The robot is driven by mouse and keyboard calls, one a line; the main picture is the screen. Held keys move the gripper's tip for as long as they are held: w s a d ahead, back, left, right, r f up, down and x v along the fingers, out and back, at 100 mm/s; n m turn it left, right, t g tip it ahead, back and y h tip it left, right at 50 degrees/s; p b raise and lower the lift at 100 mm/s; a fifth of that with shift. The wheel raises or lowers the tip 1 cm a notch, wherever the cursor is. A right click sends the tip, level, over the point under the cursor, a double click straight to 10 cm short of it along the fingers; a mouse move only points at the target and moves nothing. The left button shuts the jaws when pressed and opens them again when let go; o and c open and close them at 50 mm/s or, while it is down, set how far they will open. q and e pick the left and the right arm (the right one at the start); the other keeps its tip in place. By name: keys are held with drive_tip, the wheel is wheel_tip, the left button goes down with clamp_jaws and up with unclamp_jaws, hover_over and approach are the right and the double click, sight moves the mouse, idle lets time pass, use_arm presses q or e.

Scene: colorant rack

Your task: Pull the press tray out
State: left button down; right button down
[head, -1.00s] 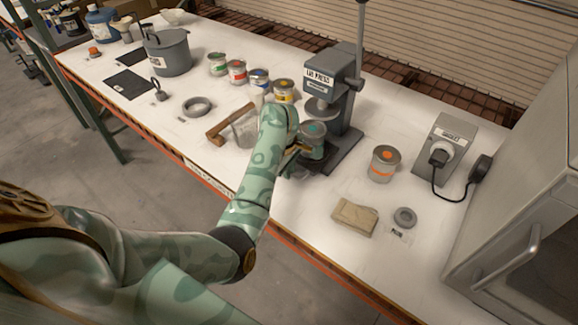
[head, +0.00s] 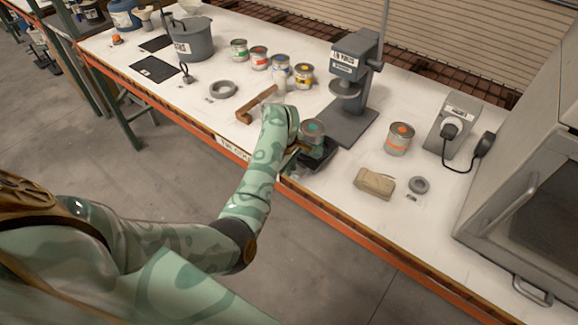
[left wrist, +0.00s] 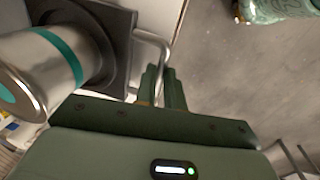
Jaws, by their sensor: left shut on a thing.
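The lab press (head: 352,75) stands on the bench with a grey base (head: 345,122). The dark press tray (head: 322,158) is out in front of that base, near the bench's front edge. A metal can (head: 313,133) with a teal lid stands on the tray; in the left wrist view the can (left wrist: 45,65) has a teal band. My left gripper (head: 297,148) is at the tray's front. In the left wrist view its fingers (left wrist: 164,88) are shut at the tray's looped handle (left wrist: 150,40), beside the dark tray (left wrist: 118,55). My right gripper is not in view.
An orange-labelled can (head: 399,139), a tan cloth bundle (head: 374,183) and a grey ring (head: 419,184) lie right of the tray. A wooden-handled tool (head: 256,104) is to the left. The bench's orange front edge (head: 335,230) is close, with open floor beyond.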

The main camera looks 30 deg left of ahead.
use_arm(q)
drive_tip(key=c, duration=1.5)
unclamp_jaws()
drive_tip(key=s+r+p, duration=0.1)
drive_tip(key=r+p, duration=0.1)
drive_tip(key=r, duration=0.3)
drive_tip(key=s+r+p, duration=0.1)
drive_tip(key=r+p, duration=0.1)
drive_tip(key=r, duration=0.3)
drive_tip(key=s+r+p, duration=0.1)
drive_tip(key=r+p, duration=0.1)
drive_tip(key=r, duration=0.4)
drive_tip(key=shift+a, duration=0.2)
